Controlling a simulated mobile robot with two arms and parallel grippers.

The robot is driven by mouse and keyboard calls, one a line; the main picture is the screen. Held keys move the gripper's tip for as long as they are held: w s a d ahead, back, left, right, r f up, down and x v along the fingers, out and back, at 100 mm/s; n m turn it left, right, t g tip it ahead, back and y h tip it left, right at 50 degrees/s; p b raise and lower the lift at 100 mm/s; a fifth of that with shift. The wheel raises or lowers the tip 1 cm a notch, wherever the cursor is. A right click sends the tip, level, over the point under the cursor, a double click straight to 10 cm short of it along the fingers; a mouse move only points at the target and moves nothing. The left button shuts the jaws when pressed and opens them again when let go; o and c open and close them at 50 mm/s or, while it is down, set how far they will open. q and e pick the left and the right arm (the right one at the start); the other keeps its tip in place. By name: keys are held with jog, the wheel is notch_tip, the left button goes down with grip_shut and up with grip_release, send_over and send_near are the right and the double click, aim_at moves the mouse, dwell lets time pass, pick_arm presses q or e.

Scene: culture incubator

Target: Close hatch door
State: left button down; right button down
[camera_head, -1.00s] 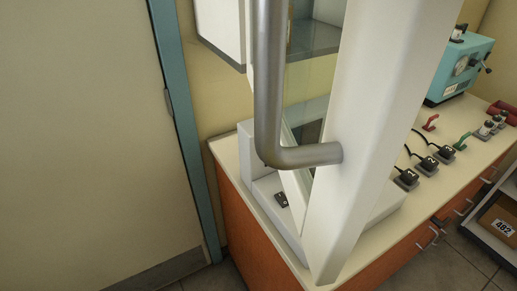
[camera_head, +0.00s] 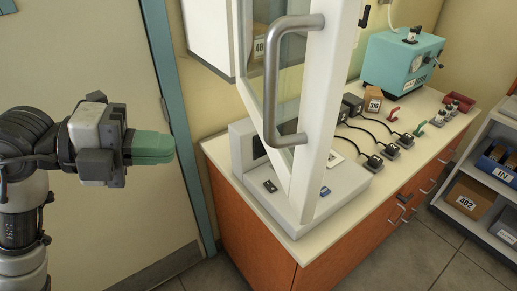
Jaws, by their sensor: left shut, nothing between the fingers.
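The hatch door (camera_head: 325,125) is a white-framed glass panel with a grey metal bar handle (camera_head: 275,85). It stands open, swung out toward me, above a light base unit (camera_head: 345,187) on the counter. My left gripper (camera_head: 172,148) is at the left, with its green fingers shut and empty. It points right toward the handle and is clearly apart from it in the picture. My right gripper is not in view.
The orange-fronted counter (camera_head: 221,152) carries black plugs (camera_head: 373,162) with cables, a small box (camera_head: 373,98) and a teal device (camera_head: 402,62). A shelf (camera_head: 480,225) with boxes stands at right. A pale door (camera_head: 85,60) is behind my left arm.

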pick_arm(q)
jog(key=s, duration=0.1)
jog(key=y+p, duration=0.1)
jog(key=p, duration=0.3)
send_near(275, 151)
jog(key=shift+t, duration=0.3)
jog(key=x, duration=0.6)
jog(key=shift+s+d+f, duration=0.15)
jog(key=shift+d+f, duration=0.05)
jog(key=shift+d, duration=0.4)
jog(key=shift+f, duration=0.1)
